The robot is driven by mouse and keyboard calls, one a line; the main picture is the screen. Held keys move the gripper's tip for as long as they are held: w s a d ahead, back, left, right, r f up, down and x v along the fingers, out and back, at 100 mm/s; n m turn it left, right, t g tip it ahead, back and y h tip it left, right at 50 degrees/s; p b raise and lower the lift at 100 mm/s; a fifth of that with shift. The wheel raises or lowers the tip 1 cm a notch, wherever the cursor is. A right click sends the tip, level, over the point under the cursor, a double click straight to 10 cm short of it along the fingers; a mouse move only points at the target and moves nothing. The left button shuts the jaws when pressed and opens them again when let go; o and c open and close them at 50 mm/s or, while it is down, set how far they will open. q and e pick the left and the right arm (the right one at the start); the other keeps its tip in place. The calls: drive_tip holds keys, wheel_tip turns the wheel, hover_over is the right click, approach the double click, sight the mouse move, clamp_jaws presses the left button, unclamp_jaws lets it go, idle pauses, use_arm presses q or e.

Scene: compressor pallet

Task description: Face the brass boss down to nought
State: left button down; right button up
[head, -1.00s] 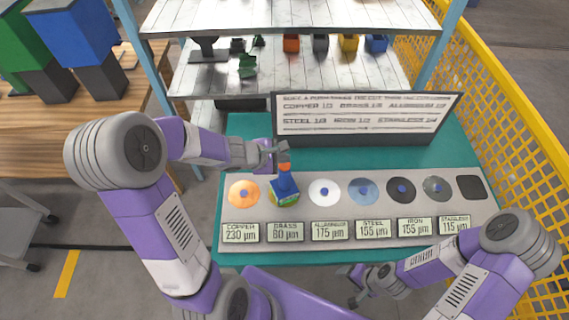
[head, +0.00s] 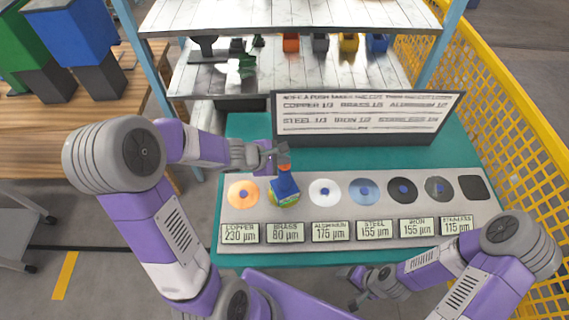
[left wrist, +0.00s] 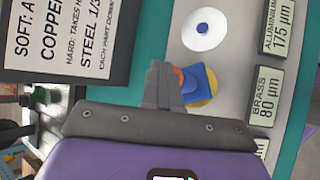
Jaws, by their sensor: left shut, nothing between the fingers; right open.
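The brass boss (head: 271,201) is a yellowish disc, second from the left on the grey plate. A blue block-like tool (head: 286,187) with an orange top (head: 284,167) stands on it and hides most of it. The panel below the boss (head: 285,233) reads BRASS 80 µm. My left gripper (head: 284,154) is shut and empty, just above or beside the orange top; contact cannot be told. In the left wrist view its fingers (left wrist: 158,86) lie close beside the blue tool (left wrist: 197,84). My right gripper (head: 350,287) is open and empty, in front of the bench.
The grey plate (head: 300,210) also carries copper (head: 243,193), aluminium (head: 325,192), steel, iron and stainless discs, with a dark square pad (head: 471,187) at right. A sign board (head: 365,118) stands behind. Yellow mesh fencing (head: 500,120) bounds the right side.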

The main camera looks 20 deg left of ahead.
sight(282, 167)
use_arm(q)
drive_tip(key=shift+f+b, duration=0.6)
drive_tip(key=shift+b, duration=0.1)
idle(0.5)
drive_tip(key=shift+r, duration=0.1)
drive_tip(key=shift+r+p, duration=1)
drive_tip(key=shift+r, duration=0.05)
wheel_tip(282, 167, up, 5)
drive_tip(key=p, duration=0.4)
drive_tip(key=shift+s, duration=0.1)
idle(1.0)
